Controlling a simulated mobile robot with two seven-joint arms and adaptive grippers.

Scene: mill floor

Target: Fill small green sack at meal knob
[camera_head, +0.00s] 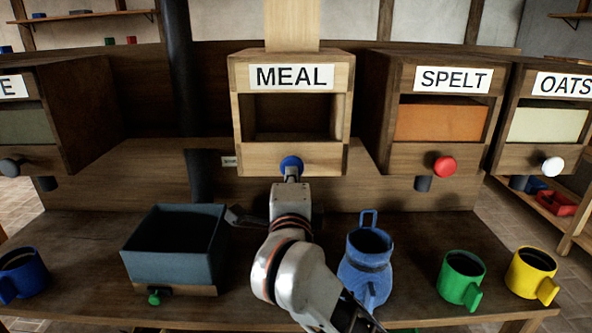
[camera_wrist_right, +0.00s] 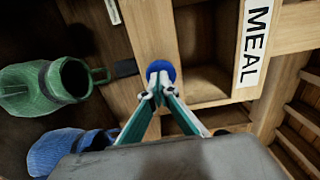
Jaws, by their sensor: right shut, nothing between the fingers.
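The box marked MEAL (camera_head: 343,105) stands in the middle, with a blue knob (camera_head: 291,163) on its lower front. My right gripper (camera_head: 291,178) is shut and empty, its fingertips at the knob; it also shows in the wrist view (camera_wrist_right: 155,95), and contact is hard to judge. The small green sack (camera_wrist_right: 28,88) shows in the right wrist view, its handle loop beside the dark spout (camera_wrist_right: 125,68) under the box. In the head view my right arm hides most or all of the sack. Its inside is dark. My left gripper is not in view.
A blue sack (camera_head: 366,270) stands right of my arm. A dark teal bin (camera_head: 170,262) stands left. A blue mug (camera_head: 22,275), green mug (camera_head: 461,279) and yellow mug (camera_head: 531,273) are on the bench. The SPELT box (camera_head: 440,160) and OATS box (camera_head: 545,160) stand at right.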

